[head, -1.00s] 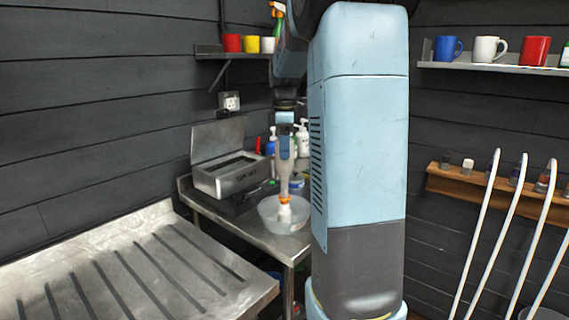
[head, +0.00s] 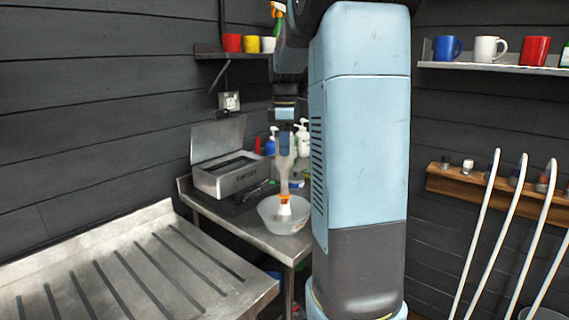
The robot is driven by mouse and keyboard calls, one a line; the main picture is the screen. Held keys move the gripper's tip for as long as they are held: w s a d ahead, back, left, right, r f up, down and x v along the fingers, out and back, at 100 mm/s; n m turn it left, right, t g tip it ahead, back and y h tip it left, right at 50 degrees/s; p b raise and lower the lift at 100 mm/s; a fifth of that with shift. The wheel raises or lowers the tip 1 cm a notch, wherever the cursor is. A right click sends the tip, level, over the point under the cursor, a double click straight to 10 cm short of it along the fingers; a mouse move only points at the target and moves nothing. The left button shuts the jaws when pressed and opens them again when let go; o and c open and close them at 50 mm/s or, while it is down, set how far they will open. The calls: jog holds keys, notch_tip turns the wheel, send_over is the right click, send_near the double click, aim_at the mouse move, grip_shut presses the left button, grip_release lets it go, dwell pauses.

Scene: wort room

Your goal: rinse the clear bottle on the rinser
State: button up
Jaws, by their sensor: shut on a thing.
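The clear bottle (head: 284,172) hangs neck down in the head view, a see-through pale shape narrowing toward the bottom. My gripper (head: 285,150) is above, shut on its upper part. The rinser is a pale translucent bowl (head: 268,222) with an orange-and-white piece (head: 284,202) standing in its middle. The bottle's neck is directly over the orange top. I cannot tell whether they touch or the neck goes over it.
The bowl stands near the front edge of a steel table (head: 240,230). Behind left is an open steel box (head: 230,176). Pump bottles (head: 302,138) stand behind the gripper. A grooved steel drainer (head: 130,265) fills the front left. White curved tubes (head: 510,225) hang at right.

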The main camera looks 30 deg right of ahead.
jog(key=shift+f, duration=1.05)
jog(key=shift+r, duration=1.05)
dwell(0.5)
jog(key=shift+r, duration=3.5)
jog(key=shift+s, duration=0.1)
